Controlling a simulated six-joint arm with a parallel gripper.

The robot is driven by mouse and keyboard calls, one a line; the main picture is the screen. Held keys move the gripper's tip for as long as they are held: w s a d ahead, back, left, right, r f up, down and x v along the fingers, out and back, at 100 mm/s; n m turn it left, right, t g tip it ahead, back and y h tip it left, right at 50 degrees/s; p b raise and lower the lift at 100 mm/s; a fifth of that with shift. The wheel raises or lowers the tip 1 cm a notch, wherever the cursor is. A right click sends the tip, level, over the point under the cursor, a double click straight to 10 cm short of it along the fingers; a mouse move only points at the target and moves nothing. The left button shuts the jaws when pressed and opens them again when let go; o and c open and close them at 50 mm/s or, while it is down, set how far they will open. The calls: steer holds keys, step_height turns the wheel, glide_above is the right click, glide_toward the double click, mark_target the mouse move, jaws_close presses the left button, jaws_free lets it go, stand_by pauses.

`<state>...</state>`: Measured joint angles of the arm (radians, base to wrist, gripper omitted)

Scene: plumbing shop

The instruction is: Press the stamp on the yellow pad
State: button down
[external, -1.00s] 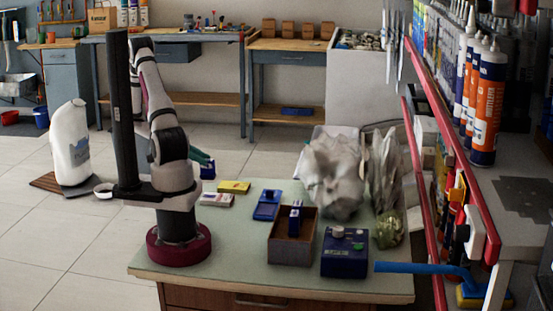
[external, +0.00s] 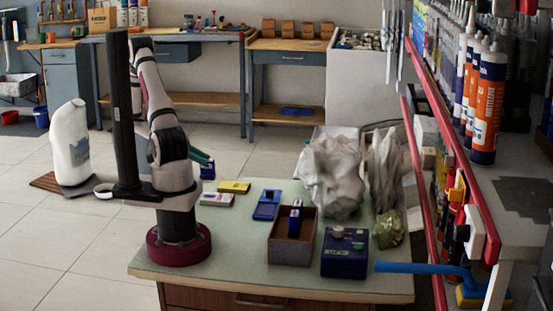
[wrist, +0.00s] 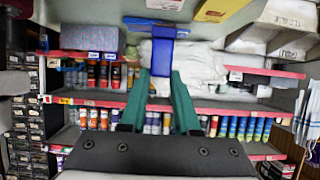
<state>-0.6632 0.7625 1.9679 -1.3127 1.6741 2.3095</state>
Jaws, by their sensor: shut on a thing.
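My gripper (external: 203,161) has teal fingers, which also show in the wrist view (wrist: 162,95). They are shut on a blue stamp (wrist: 162,52). In the external view the stamp (external: 208,171) shows as a small blue block below the fingertips, partly hidden by my arm. The yellow pad (external: 235,187) lies flat on the green table, just right of and in front of the held stamp. It also shows at the top edge of the wrist view (wrist: 216,9), cut off by the frame. I cannot tell the stamp's exact height above the table.
A white-and-red pad (external: 217,200) lies beside the yellow one. A blue pad (external: 267,205), an open brown box (external: 292,251) with a blue item inside, and a dark blue box with knobs (external: 345,262) stand to the right. Crumpled white bags (external: 333,175) fill the back right.

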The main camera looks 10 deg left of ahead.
steer(key=shift+w, duration=0.15)
steer(key=w+d, duration=0.3)
steer(key=w, duration=0.6)
steer(key=shift+f, duration=2.4)
steer(key=shift+f, duration=0.65)
step_height(320, 180, up, 6)
steer(key=shift+r, duration=0.1)
